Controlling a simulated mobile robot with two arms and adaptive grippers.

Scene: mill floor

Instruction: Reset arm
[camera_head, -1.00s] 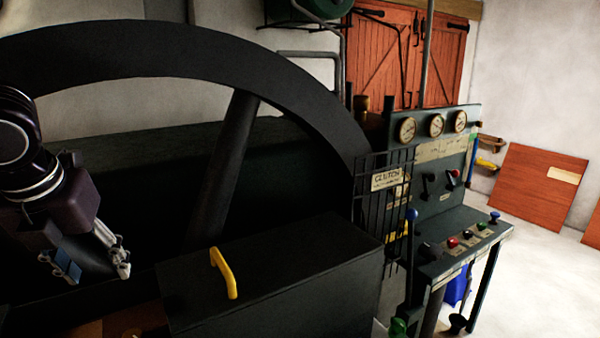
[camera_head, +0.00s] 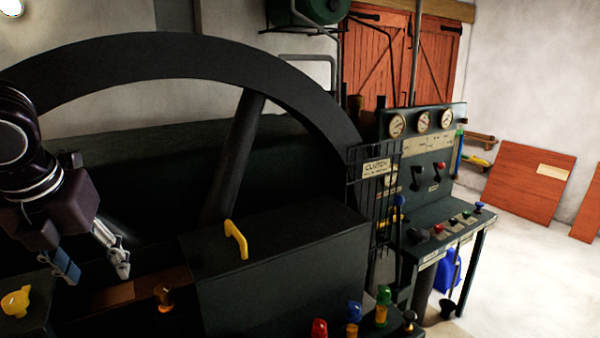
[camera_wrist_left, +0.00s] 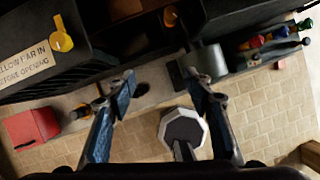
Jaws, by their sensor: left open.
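My left gripper (camera_head: 92,266) is at the left of the head view, in front of the big dark wheel (camera_head: 180,55). Its fingers are apart with nothing between them. In the left wrist view the two fingers (camera_wrist_left: 165,90) are spread wide over the tiled floor (camera_wrist_left: 265,115) and the dark machine parts beyond. My right gripper is not in view.
A dark box with a yellow handle (camera_head: 236,240) stands right of the gripper. A control desk with gauges (camera_head: 423,121) and a cage marked CLUTCH (camera_head: 376,169) are farther right. Several coloured knobs (camera_head: 354,315) are at the bottom. Open floor (camera_head: 520,270) lies at the right.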

